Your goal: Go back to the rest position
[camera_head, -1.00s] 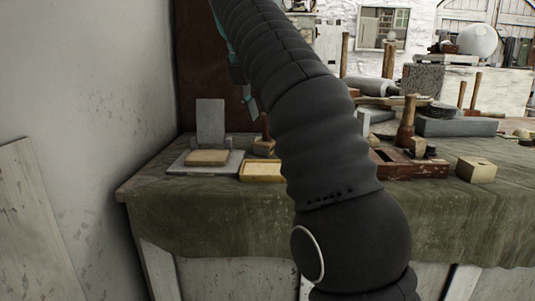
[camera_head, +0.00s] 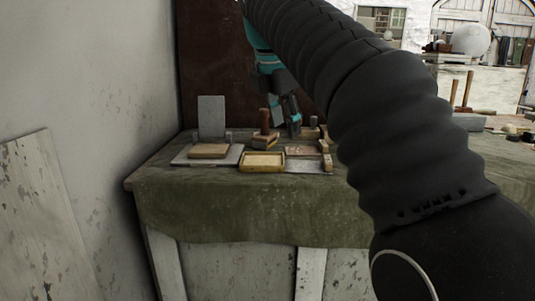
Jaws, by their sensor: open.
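My gripper (camera_head: 292,124) shows small, dark and teal at the far end of my arm, pointing down over the cloth-covered table (camera_head: 230,215). It is open, and I see nothing held in it. Its tips are close beside a wooden-handled block tool (camera_head: 265,135); I cannot tell whether they touch. My thick black arm runs from the lower right up to the top middle and hides much of the table's right part.
A grey stand with an upright plate (camera_head: 211,117) bears a flat tan block (camera_head: 208,151). A shallow yellowish tray (camera_head: 262,162) lies near the front edge. A board (camera_head: 35,210) leans on the left wall. A white sphere (camera_head: 471,40) stands at the back right.

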